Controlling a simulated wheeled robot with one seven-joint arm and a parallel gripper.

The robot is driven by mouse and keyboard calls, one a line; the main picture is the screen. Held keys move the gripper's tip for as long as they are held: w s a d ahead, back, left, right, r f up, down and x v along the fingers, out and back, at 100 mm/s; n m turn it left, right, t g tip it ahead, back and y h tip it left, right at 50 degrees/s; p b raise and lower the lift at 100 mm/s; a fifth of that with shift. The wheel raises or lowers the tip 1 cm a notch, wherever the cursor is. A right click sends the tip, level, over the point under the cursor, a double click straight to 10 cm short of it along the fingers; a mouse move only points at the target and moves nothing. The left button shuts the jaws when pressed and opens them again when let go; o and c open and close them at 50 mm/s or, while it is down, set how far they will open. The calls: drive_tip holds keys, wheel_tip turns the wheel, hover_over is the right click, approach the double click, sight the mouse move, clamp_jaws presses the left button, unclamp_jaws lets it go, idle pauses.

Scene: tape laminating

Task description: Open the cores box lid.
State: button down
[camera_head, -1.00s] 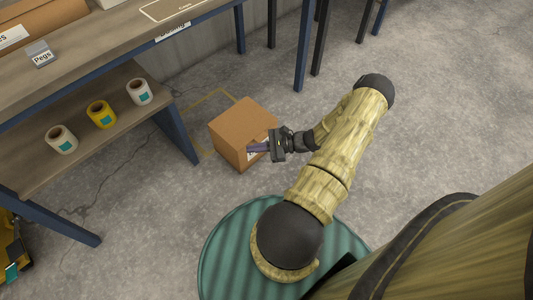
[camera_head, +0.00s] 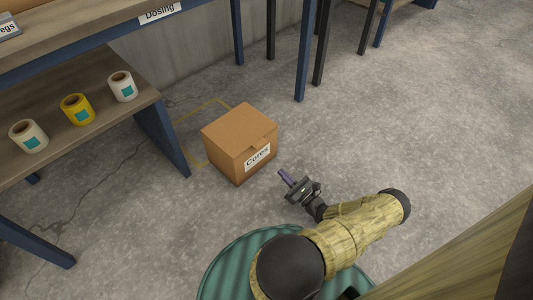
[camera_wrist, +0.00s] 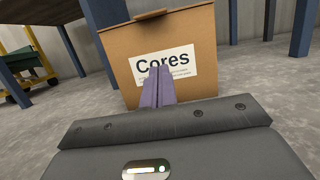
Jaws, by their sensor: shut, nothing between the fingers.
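The cores box (camera_head: 233,157) is a brown cardboard box with a white "Cores" label, standing on the floor at the middle of the head view. Its lid (camera_head: 240,127) lies flat and closed on top. In the wrist view the box (camera_wrist: 200,40) stands straight ahead, with a small tab of the lid (camera_wrist: 150,14) showing at its upper front edge. My gripper (camera_head: 283,175) is to the right of the box in the head view, apart from it and facing its label side. Its purple fingers (camera_wrist: 158,88) are together and empty, overlapping the lower part of the label in the wrist view.
A shelf (camera_head: 95,120) with several tape rolls (camera_head: 77,109) stands left of the box, its blue leg (camera_head: 163,139) close by. Table legs (camera_head: 304,50) stand behind. The concrete floor (camera_head: 430,120) to the right is clear. A yellow cart (camera_wrist: 15,65) shows at the wrist view's left.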

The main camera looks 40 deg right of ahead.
sight(258, 142)
drive_tip(key=w+a+r+p, duration=0.1)
drive_tip(key=w+r, duration=0.5)
drive_tip(key=w, duration=0.3)
drive_tip(key=shift+w+r, duration=0.25)
drive_tip(key=shift+w, duration=0.05)
drive_tip(key=shift+r+p, duration=0.15)
drive_tip(key=shift+p, duration=0.4)
